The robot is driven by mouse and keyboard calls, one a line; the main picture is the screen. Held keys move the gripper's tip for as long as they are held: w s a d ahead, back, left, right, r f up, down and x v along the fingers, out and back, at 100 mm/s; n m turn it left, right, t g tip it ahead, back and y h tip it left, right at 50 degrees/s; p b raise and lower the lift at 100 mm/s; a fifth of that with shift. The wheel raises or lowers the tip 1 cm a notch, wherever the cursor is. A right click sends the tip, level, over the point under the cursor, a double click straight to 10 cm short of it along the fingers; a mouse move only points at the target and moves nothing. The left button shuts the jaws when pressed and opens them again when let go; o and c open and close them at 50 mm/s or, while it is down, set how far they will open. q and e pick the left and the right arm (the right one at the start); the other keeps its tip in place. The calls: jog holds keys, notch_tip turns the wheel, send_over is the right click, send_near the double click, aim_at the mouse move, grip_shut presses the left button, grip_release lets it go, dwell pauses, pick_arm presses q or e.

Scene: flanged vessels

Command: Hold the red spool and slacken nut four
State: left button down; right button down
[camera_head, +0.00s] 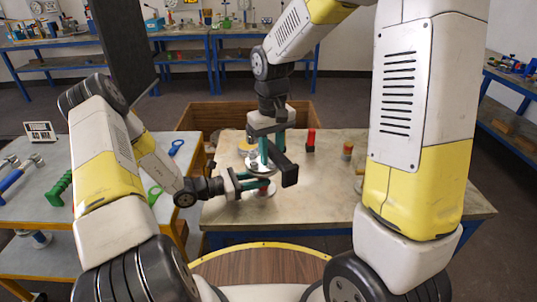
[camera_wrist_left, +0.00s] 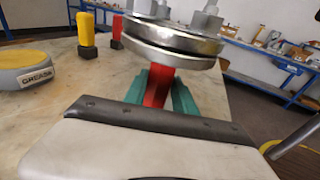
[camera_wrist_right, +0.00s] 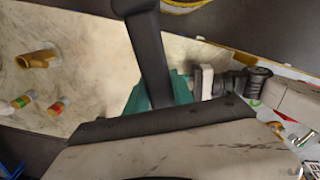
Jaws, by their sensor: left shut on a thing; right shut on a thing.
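The red spool (camera_wrist_left: 158,88) stands upright, its neck between the teal fingers of my left gripper (camera_wrist_left: 160,97). A metal flange pair (camera_wrist_left: 172,40) sits on top of the spool, with several grey nuts (camera_wrist_left: 204,20) on it; their numbers are not readable. In the head view my left gripper (camera_head: 252,182) reaches in from the left, low at the spool. My right gripper (camera_head: 264,150) is above the flange, shut on a dark bar-like tool (camera_head: 288,172). In the right wrist view the tool (camera_wrist_right: 150,50) runs up from the teal fingers. Where its working end meets a nut is hidden.
A red-topped post (camera_head: 311,138) and a small red-and-yellow item (camera_head: 347,151) stand on the worktable (camera_head: 400,190). A grease tin (camera_wrist_left: 27,68) is near the spool. A side bench (camera_head: 50,210) at left carries tools. The table's front right is clear.

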pick_arm(q)
jog(key=c, duration=0.9)
grip_release()
